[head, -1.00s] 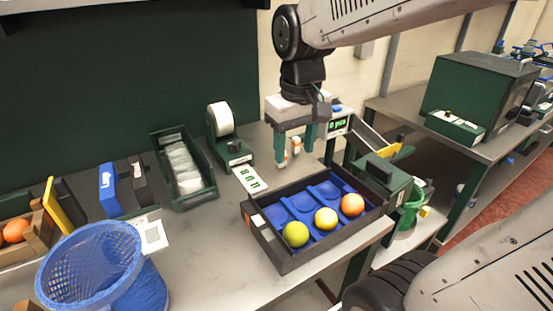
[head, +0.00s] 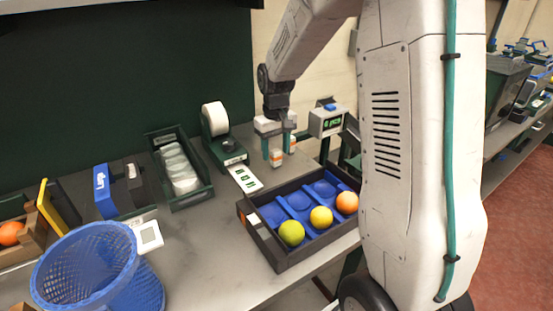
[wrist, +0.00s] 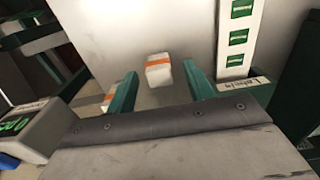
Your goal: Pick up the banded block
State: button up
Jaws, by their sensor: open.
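A white block with an orange band (head: 277,158) stands on the bench beyond the tray. In the wrist view, this banded block (wrist: 158,70) appears in the gap between my fingertips, with space on both sides. My gripper (head: 279,150) is open, pointing down, with its green fingers low around or just above the block. The exact height is unclear. A second white, orange-banded object (head: 292,145) is partly hidden by the finger on the right in the head view. In the wrist view, it shows beside the left finger (wrist: 107,101).
A dark tray (head: 262,237) with blue pockets holds a yellow-green, a yellow and an orange ball. A label printer (head: 222,150) stands left of my gripper, its label strip towards the tray. A scale display (head: 326,122) is close at right. A blue basket (head: 85,270) is front left.

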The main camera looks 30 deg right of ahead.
aim_at(276, 151)
notch_tip(276, 151, down, 4)
jog(key=shift+r, duration=0.15)
jog(key=c, duration=1.1)
jog(key=shift+r, duration=0.15)
notch_tip(276, 151, up, 10)
jog(key=shift+f, duration=0.1)
